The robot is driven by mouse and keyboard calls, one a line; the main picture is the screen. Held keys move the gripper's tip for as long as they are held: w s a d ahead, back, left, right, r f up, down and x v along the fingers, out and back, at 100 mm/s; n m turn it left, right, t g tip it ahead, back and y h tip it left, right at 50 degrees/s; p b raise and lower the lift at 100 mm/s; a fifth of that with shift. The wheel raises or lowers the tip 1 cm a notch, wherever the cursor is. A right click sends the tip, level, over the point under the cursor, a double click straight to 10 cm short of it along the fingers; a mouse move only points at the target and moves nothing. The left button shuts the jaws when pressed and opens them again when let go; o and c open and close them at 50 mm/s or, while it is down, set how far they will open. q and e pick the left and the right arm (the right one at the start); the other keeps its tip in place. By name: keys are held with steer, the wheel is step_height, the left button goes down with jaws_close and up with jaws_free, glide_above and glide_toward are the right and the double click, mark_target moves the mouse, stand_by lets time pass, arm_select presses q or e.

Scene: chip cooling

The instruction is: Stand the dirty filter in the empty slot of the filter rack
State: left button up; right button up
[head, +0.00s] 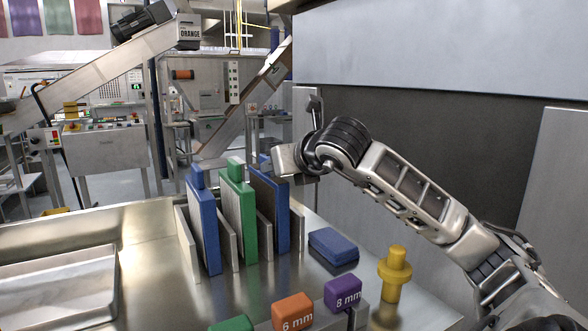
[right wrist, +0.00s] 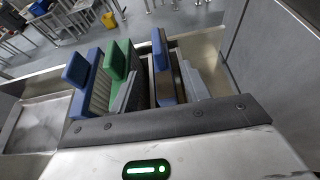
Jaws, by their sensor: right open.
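A rack of upright pale metal dividers (head: 188,245) stands on the steel counter. A blue-framed filter (head: 209,225) stands in it at the left and a green-framed filter (head: 243,215) in the middle. A third, blue-framed filter with a dark, dirty-looking face (head: 268,200) stands upright at the right; it also shows in the right wrist view (right wrist: 162,70). My right gripper (head: 287,162) is open beside the top of this dark filter, apparently empty; its fingertips are hard to make out, and contact cannot be told. My left gripper is not in view.
A blue block (head: 333,246) lies right of the rack. A yellow knob-shaped post (head: 394,272) stands farther right. Orange (head: 292,310) and purple (head: 343,293) labelled blocks are in front. A shallow steel basin (head: 60,285) is at the left. A grey wall panel closes the right side.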

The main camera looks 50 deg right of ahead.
steer(key=shift+b+v, duration=0.6)
steer(key=shift+v, duration=2.1)
steer(key=shift+d, duration=0.1)
